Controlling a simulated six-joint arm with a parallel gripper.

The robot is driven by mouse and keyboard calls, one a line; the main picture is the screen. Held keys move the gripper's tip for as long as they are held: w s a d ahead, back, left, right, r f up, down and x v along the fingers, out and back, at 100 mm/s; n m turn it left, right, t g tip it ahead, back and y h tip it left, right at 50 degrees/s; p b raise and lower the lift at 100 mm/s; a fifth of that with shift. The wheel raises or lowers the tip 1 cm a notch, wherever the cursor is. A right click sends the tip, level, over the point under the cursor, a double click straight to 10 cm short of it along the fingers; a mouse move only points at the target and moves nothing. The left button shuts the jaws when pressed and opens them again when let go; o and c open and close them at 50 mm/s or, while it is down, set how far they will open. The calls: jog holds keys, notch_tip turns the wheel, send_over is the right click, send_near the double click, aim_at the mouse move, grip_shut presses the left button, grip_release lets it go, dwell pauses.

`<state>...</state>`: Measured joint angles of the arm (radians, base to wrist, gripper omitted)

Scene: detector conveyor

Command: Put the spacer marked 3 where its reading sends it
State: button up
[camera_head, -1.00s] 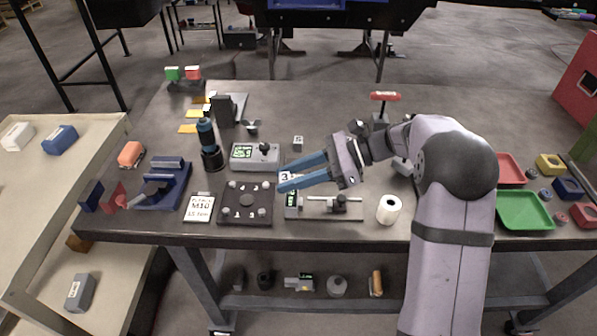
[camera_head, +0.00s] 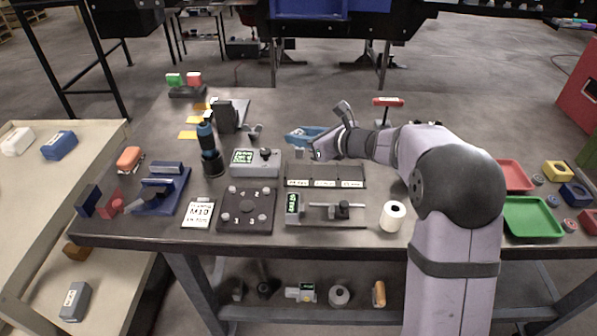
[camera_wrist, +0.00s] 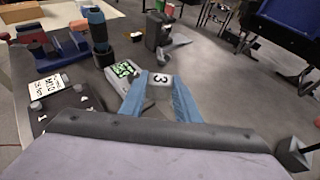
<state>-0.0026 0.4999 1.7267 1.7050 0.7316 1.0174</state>
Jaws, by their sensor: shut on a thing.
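My gripper (camera_head: 303,134), with blue fingers, is shut on the spacer marked 3 (camera_wrist: 160,79). In the wrist view the grey spacer sits between the fingertips with its white "3" face showing. In the head view the fingers are above the table behind the three-part dark tray (camera_head: 325,171), and the spacer cannot be made out. White labels along the tray's front edge are too small to read. The measuring gauge (camera_head: 325,218), with a small green display, stands in front of the tray. A grey box with a green display (camera_head: 255,163) stands to its left, and also shows in the wrist view (camera_wrist: 118,78).
A plate with knobs (camera_head: 246,208) and a card reading M10 (camera_head: 198,214) lie front left. A white roll (camera_head: 392,216) is right of the gauge. Red (camera_head: 514,175) and green (camera_head: 532,218) trays stand far right.

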aim_at(302, 174)
jog(key=shift+w+d+f, duration=0.1)
jog(key=shift+d, duration=0.05)
jog(key=shift+f+p, duration=0.45)
jog(key=shift+f, duration=4.45)
jog(key=shift+f+b, duration=0.3)
jog(key=o, duration=1.2)
jog(key=shift+c, duration=0.2)
jog(key=shift+r, duration=0.1)
jog(key=shift+r+p, duration=0.15)
jog(key=shift+p, duration=0.15)
jog(key=b+v, duration=0.2)
jog(key=v, duration=1)
